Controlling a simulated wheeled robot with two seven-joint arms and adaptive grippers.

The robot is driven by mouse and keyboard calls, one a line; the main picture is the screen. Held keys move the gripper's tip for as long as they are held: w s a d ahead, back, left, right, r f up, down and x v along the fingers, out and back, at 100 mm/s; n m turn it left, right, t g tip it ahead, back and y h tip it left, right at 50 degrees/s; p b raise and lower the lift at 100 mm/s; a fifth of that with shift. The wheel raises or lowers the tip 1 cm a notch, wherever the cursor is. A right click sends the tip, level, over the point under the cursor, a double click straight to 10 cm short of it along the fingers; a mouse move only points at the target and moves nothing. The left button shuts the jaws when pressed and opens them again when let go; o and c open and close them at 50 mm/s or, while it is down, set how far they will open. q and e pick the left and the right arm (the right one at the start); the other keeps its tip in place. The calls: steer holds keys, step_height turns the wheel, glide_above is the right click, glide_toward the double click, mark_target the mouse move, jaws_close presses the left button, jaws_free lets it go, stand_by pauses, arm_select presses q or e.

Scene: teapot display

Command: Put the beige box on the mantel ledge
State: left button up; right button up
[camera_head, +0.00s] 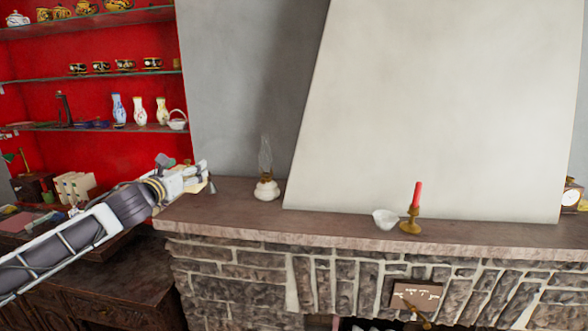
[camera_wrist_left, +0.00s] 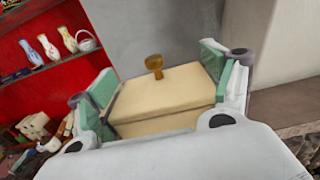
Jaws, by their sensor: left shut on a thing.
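My left gripper (camera_head: 203,177) reaches in from the left in the head view, above the left end of the mantel ledge (camera_head: 335,222). In the left wrist view its green-padded fingers (camera_wrist_left: 163,88) are shut on the beige box (camera_wrist_left: 165,97), one on each side. The box has a lid seam, and a golden knob (camera_wrist_left: 154,65) shows at its far side. In the head view the box is largely hidden by the gripper. The ledge also shows at the right of the left wrist view (camera_wrist_left: 285,108). My right gripper is in neither view.
On the ledge stand an oil lamp (camera_head: 266,185), a white bowl (camera_head: 385,219), a red candle in a brass holder (camera_head: 412,222) and a clock (camera_head: 571,197). The ledge is bare left of the lamp and between lamp and bowl. Red shelves (camera_head: 90,104) hold pottery.

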arm_select(q)
steer(key=shift+s, duration=0.4)
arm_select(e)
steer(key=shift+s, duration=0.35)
arm_select(q)
steer(key=shift+w+a+r, duration=0.1)
steer(key=shift+w, duration=0.2)
